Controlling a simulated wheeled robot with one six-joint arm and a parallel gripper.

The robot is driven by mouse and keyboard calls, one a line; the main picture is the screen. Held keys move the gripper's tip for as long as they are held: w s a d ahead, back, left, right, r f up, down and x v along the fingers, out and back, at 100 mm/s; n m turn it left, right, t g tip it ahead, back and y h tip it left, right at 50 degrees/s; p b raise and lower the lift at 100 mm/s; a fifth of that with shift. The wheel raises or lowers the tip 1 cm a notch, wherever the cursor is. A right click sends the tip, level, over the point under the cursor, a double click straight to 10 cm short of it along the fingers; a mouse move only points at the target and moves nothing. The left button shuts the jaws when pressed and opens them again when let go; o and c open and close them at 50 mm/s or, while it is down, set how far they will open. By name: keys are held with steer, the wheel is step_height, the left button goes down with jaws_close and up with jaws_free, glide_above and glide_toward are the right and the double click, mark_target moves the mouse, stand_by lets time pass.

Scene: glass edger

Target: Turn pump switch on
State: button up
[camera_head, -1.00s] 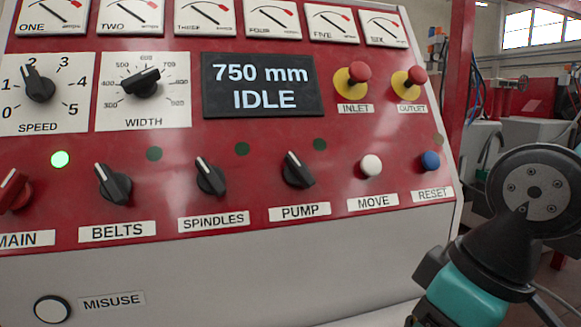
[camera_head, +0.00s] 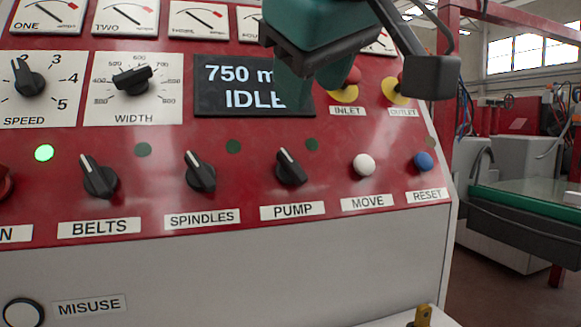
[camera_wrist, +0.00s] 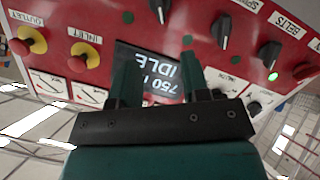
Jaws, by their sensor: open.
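The pump switch (camera_head: 291,168) is a black rotary knob with a white pointer line, above the PUMP label on the red control panel. Its pointer leans up and left. The small lamp (camera_head: 312,145) above it is dark. My gripper (camera_head: 294,98) is in front of the panel, over the right part of the display and above the pump switch, apart from it. The wrist view shows the panel upside down, with two teal fingers (camera_wrist: 158,58) spread and nothing between them. The pump switch also shows there at the top edge (camera_wrist: 160,8), partly cut off.
The spindles switch (camera_head: 201,171) and belts switch (camera_head: 99,177) are left of the pump switch. The white MOVE button (camera_head: 364,165) and blue RESET button (camera_head: 423,161) are to its right. The display (camera_head: 225,88) reads 750 mm IDLE. The inlet (camera_head: 344,93) and outlet (camera_head: 395,92) stop buttons are close to my gripper.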

mark_target(291, 160)
steer(key=b+x, duration=0.4)
steer(key=x, duration=1.1)
steer(key=shift+f, duration=0.1)
jaws_close()
